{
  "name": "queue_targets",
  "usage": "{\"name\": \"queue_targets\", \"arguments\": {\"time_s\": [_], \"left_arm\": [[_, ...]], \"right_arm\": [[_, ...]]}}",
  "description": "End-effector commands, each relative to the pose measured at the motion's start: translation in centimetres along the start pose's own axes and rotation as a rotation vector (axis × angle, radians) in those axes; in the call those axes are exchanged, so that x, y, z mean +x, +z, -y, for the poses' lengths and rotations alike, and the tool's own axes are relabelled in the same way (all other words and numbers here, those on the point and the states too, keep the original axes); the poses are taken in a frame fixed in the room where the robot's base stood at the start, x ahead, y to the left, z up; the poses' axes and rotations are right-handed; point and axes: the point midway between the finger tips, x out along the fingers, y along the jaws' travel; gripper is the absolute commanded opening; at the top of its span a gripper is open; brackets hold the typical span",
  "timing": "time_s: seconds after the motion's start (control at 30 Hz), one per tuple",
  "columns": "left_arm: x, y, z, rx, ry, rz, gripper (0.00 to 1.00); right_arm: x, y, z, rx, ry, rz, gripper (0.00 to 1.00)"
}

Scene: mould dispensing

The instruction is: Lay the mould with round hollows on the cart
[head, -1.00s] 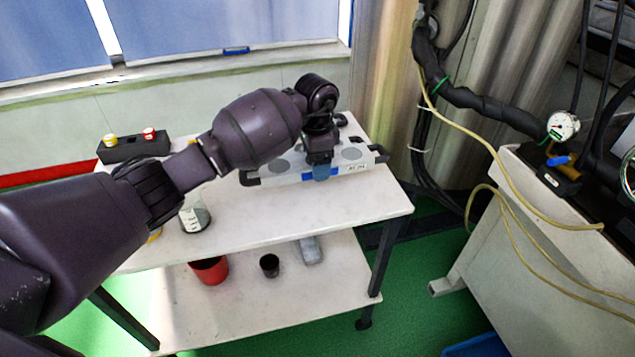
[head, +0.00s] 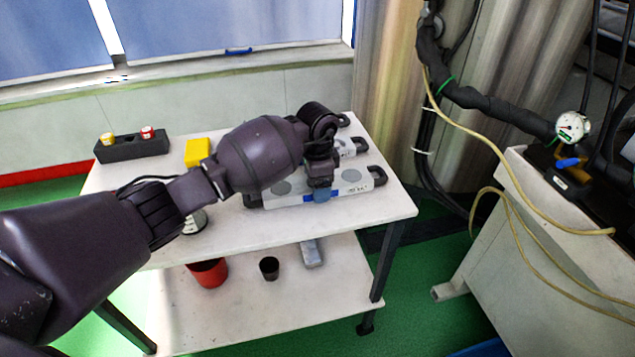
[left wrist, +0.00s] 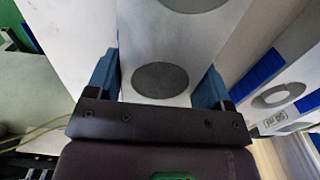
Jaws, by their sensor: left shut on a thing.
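The mould with round hollows (head: 350,184) is a white block with grey round hollows, a blue band and dark end handles. It lies level at the right part of the cart's top (head: 350,220), on or just above it; I cannot tell for sure. My left gripper (head: 321,194) points down and is shut on this mould across its width. In the left wrist view the mould (left wrist: 160,50) sits between the blue fingertips (left wrist: 158,85), with dark round hollows showing. My arm hides part of it in the head view. My right gripper is not in view.
Another white mould (head: 347,148) lies close behind, also in the left wrist view (left wrist: 272,97). A yellow box (head: 197,152), a dark rack (head: 132,149) and a partly hidden beaker (head: 195,222) stand leftwards. The lower shelf holds a red cup (head: 208,272) and a dark cup (head: 269,268).

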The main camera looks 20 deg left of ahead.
Motion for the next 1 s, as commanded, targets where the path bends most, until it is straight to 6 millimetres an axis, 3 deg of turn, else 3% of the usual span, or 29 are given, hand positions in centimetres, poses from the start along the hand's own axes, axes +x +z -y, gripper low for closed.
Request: {"name": "queue_targets", "arguments": {"time_s": [0.13, 0.17, 0.3, 0.67, 1.0], "left_arm": [[-0.1, -0.1, 0.1, 0.0, -0.003, -0.004, 0.22], [0.1, 0.0, 0.0, 0.0, -0.001, -0.001, 0.77], [0.1, 0.0, 0.0, 0.0, -0.001, -0.001, 0.99], [-0.4, 0.0, 0.0, 0.0, -0.001, -0.001, 1.0], [-6.6, -0.1, 0.1, 0.0, -0.008, -0.006, 1.0]], "right_arm": [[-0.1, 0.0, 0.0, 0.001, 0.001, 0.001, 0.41], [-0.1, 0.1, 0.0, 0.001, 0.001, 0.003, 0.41], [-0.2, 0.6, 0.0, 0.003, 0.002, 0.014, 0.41], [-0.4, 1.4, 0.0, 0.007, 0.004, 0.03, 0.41], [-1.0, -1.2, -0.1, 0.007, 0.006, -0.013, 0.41]]}}
